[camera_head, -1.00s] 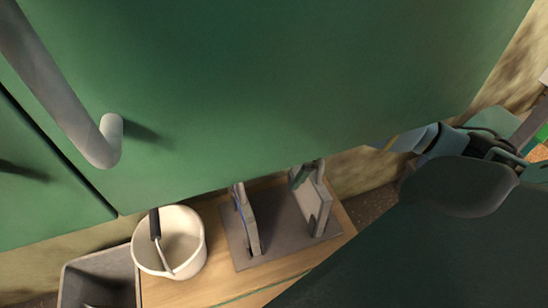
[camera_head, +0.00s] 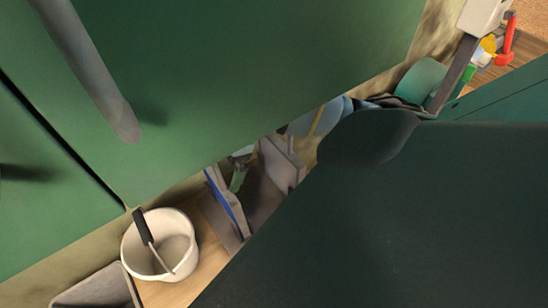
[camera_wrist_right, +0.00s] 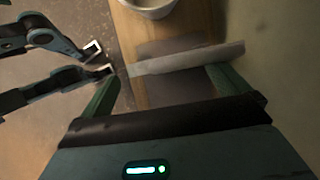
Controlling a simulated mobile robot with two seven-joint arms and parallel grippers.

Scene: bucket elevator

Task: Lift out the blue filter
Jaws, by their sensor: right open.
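In the head view a grey upright panel with a blue strip (camera_head: 222,198), seemingly the blue filter, stands on a dark base plate. A second grey upright panel (camera_head: 282,163) stands to its right. My right gripper (camera_head: 239,168) is partly seen between and behind them, one green finger close to the blue-edged panel. In the wrist view my right gripper (camera_wrist_right: 160,92) is open, and a light grey panel (camera_wrist_right: 190,58) crosses between its green fingers. I cannot tell whether they touch it. My left gripper (camera_wrist_right: 100,59) shows at the left, jaws apart and empty.
A white pot (camera_head: 163,243) with a dark-handled utensil stands left of the panels, beside a grey bin (camera_head: 95,290). A large green cabinet front (camera_head: 250,80) with a grey handle (camera_head: 85,65) overhangs the wooden top. My own dark body hides the lower right.

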